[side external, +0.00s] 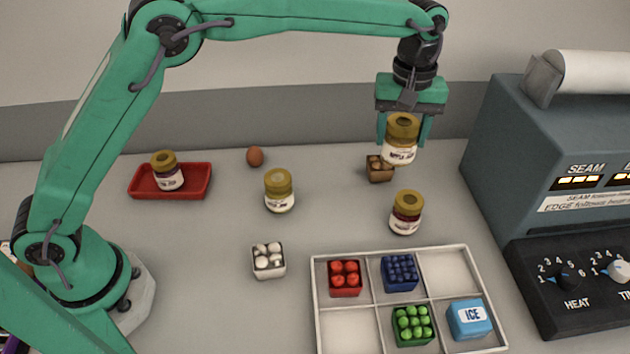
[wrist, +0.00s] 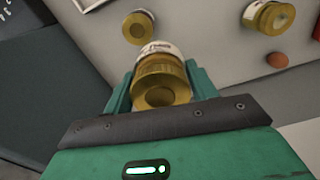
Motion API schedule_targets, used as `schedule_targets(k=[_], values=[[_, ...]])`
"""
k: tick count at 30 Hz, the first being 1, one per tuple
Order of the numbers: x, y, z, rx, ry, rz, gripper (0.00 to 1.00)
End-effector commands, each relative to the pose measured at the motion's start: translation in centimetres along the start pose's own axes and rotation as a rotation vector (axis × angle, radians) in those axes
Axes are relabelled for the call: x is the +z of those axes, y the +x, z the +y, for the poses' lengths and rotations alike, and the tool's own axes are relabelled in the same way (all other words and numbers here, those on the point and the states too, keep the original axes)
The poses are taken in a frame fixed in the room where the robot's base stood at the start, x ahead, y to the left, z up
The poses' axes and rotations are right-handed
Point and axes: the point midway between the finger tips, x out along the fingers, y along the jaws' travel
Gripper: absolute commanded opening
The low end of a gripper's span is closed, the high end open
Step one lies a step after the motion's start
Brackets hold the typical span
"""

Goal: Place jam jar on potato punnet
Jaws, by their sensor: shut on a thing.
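My gripper (side external: 404,140) points down and is shut on a gold-lidded jar (side external: 400,150) with a white label, whose print is too small to read surely. The held jar is upright in the air and also shows between the fingers in the wrist view (wrist: 162,80). The potato punnet (side external: 380,175), a small brown box with tan potatoes, stands on the table. In the side view the jar's base appears up and right of it, slightly overlapping its edge. The gap between them cannot be judged. The punnet is not visible in the wrist view.
Another gold-lidded jar (side external: 406,213) with dark red contents stands in front, a pale one (side external: 280,192) left, and a third (side external: 167,172) in a red tray (side external: 198,190). An egg (side external: 255,157), an egg-filled punnet (side external: 269,263), a divided tray (side external: 318,310) and the sealing machine (side external: 500,135) stand around.

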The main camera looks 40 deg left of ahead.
Motion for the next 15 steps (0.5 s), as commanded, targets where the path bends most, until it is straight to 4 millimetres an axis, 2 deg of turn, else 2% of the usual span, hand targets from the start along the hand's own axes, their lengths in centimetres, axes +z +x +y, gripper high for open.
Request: schedule_targets(k=[8, 15], values=[[-0.4, -0.3, 0.4, 0.002, -0.008, 0.001, 0.23], [-1.3, 0.3, 0.3, 0.001, -0.01, 0.001, 0.23]])
